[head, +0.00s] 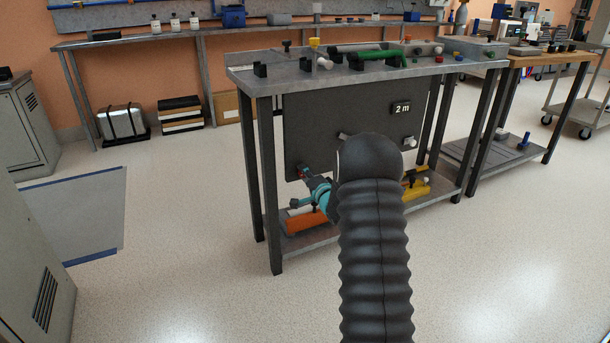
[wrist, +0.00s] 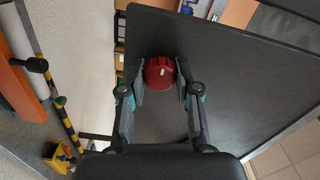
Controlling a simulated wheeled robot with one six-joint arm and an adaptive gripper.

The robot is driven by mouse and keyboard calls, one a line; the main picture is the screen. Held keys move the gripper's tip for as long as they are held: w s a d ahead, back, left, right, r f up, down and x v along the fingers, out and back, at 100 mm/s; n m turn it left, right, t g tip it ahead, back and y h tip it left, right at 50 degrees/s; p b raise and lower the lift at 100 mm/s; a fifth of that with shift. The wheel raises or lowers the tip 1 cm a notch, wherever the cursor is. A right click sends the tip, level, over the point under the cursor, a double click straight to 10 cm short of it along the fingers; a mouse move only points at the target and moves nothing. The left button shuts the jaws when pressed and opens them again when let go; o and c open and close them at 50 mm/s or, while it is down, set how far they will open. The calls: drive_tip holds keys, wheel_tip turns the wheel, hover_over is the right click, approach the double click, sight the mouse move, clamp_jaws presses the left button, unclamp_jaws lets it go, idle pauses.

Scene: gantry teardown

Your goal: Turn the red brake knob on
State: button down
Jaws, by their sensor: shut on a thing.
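The red brake knob (wrist: 159,70) sits on the dark panel, with a small white mark on its face in the wrist view. My gripper (wrist: 161,84) is shut on it, one finger on each side. In the head view my gripper (head: 309,180) reaches to the lower left part of the dark panel (head: 335,115), which hangs under the bench top and bears a "2 m" sign. There the knob is mostly hidden by the fingers. My arm covers part of the panel and the lower shelf.
The bench top (head: 290,82) holds several small parts and a green cylinder (head: 378,56). An orange block (head: 303,221) and yellow parts (head: 416,190) lie on the lower shelf, close to my arm. Bench legs stand on both sides.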

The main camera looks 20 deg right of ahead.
drive_tip(key=c, duration=0.8)
unclamp_jaws()
drive_tip(key=shift+d, duration=0.15)
drive_tip(key=s, duration=1.2)
drive_tip(key=shift+d, duration=0.1)
